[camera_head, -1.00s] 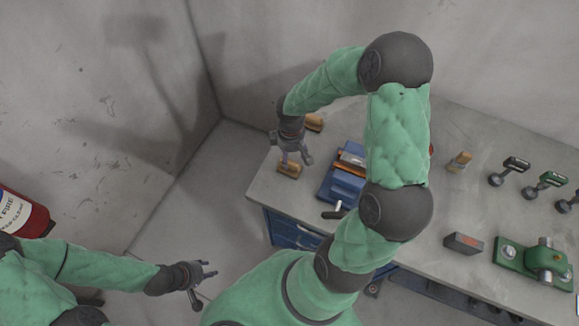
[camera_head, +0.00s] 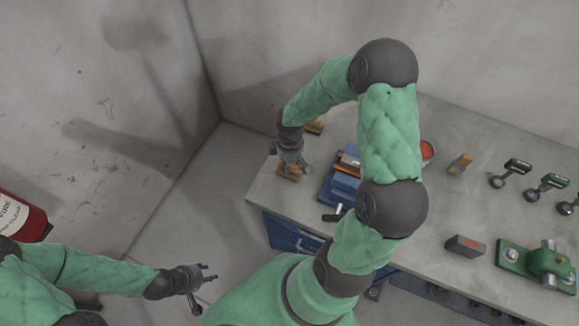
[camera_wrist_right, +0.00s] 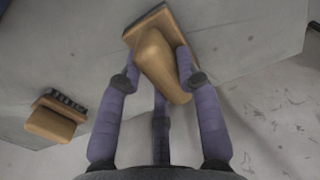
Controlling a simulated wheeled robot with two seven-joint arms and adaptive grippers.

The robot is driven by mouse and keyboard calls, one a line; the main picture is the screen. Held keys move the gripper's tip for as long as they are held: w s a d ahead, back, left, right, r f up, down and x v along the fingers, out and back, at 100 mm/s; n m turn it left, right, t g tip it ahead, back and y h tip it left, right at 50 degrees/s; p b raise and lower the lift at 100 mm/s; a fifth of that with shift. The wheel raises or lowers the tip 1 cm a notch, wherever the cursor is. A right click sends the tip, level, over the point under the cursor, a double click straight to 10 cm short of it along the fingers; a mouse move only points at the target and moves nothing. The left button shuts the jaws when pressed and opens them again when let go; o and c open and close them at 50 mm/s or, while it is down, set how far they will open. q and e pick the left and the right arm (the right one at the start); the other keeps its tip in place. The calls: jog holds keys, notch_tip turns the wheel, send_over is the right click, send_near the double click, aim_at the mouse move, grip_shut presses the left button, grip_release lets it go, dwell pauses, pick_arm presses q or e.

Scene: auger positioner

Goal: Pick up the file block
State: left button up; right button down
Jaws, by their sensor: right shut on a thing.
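The file block is a wooden block (camera_head: 287,173) with a rounded grip, at the far left end of the workbench. It also shows in the right wrist view as a tan block (camera_wrist_right: 160,62) with a flat base. My right gripper (camera_head: 292,163) is over it from above and shut on its rounded grip, with a finger on each side. The fingers hide part of the block, and I cannot tell if it is clear of the bench. My left gripper (camera_head: 208,274) is open and empty, off the bench at the lower left.
A wooden brush (camera_head: 315,126) with dark bristles lies close behind; the right wrist view shows it at left (camera_wrist_right: 52,120). A blue tool (camera_head: 343,185) stands right of the file block. A red-rimmed can (camera_head: 427,151), wooden piece (camera_head: 460,164), grey block (camera_head: 465,245) and green vise (camera_head: 537,262) lie further right.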

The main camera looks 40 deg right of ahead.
jog(key=shift+r, duration=0.55)
notch_tip(320, 180, up, 2)
jog(key=shift+w+r+p, duration=0.1)
jog(key=shift+r+p, duration=0.05)
jog(key=shift+p, duration=0.25)
jog(key=s+a+r+p, duration=0.1)
jog(key=s+a+r, duration=0.8)
jog(key=a, duration=0.1)
jog(key=shift+s+a+r, duration=0.15)
jog(key=shift+a+r, duration=0.15)
jog(key=shift+a, duration=0.05)
